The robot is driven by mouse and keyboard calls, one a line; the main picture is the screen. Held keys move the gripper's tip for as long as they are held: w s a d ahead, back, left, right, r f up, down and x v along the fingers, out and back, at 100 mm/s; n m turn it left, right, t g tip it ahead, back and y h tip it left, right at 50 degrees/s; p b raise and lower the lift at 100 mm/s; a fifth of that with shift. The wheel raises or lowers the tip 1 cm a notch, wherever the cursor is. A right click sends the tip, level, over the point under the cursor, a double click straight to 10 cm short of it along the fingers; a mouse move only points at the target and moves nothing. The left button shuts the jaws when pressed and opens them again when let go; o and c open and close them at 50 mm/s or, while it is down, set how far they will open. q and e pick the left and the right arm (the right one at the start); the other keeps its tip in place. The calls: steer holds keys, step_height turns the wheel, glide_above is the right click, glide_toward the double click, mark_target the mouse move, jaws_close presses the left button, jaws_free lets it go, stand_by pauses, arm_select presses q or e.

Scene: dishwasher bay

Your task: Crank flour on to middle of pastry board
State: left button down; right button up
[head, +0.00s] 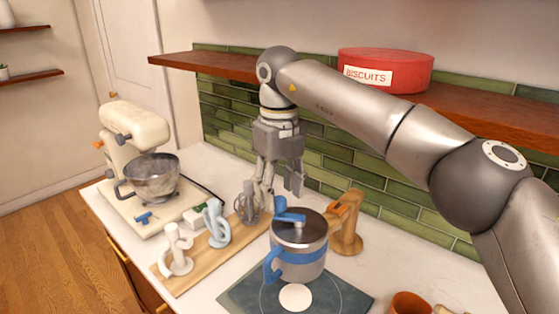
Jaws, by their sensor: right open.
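A grey metal canister with a blue band, a blue side handle and a blue crank on its lid, which looks like the flour sifter (306,243), is upright in the middle of the head view. The crank (289,217) points left. The dark grey pastry board (345,297) lies in front of and under it, with a white round patch (295,297) at its middle. I cannot tell whether the canister touches the board. My right gripper (280,186) points down, open and empty, just above and behind the crank. My left gripper is out of view.
A wooden strip (183,279) with whisk-like and white attachments lies left. A cream stand mixer (134,131) with a metal bowl stands beyond. A wooden stand (347,232) is right of the canister. A shelf (205,64) with a red biscuit tin (400,62) runs above.

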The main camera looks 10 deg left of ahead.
mark_target(279, 199)
step_height(279, 199, up, 10)
stand_by(0.5)
stand_by(0.9)
